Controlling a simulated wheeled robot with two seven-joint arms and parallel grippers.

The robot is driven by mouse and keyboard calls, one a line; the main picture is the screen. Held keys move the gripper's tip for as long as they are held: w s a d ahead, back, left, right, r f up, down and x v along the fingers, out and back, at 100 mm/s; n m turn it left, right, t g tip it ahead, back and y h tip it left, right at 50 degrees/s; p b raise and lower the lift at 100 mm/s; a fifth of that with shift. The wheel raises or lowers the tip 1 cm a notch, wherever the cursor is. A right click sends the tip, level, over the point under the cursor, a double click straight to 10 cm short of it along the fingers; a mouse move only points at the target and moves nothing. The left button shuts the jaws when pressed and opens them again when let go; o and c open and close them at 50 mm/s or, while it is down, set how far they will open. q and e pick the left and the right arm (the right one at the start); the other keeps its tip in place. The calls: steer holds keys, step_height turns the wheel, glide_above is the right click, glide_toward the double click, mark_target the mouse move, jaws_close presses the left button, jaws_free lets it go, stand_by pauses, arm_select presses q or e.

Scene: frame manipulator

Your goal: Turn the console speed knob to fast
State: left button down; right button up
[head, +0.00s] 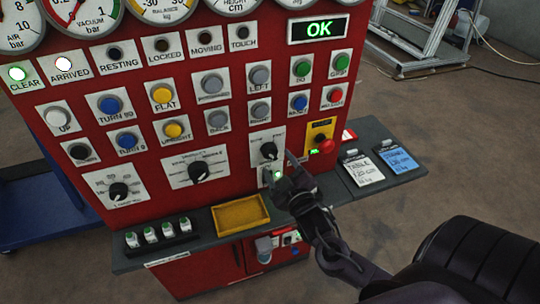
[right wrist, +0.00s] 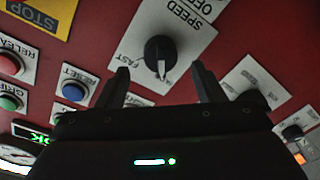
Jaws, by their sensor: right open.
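The speed knob (head: 268,150) is a small black dial on a white plate at the lower right of the red console. In the right wrist view the knob (right wrist: 160,50) sits under the upside-down word SPEED, with FAST printed to its left. Its white pointer mark points down in that picture, not at FAST. My right gripper (head: 279,168) is open and empty just in front of the console. In the wrist view its two fingers (right wrist: 161,84) stand apart, below and to either side of the knob, not around it. My left gripper is out of view.
A red stop button (head: 326,147) on a yellow plate is close to the right of the knob. Two larger knobs (head: 198,171) (head: 118,190) lie to the left. A yellow tray (head: 241,214) sits on the grey ledge below. Cards (head: 361,170) lie on the right shelf.

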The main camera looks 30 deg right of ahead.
mark_target(273, 157)
steer(key=w, duration=0.3)
steer(key=shift+w+d+p, duration=0.25)
steer(key=shift+p, duration=0.05)
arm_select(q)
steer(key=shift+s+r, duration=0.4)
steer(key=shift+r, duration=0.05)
arm_select(e)
steer(key=shift+w, duration=0.3)
steer(key=shift+c, duration=0.4)
steer(key=c, duration=0.9)
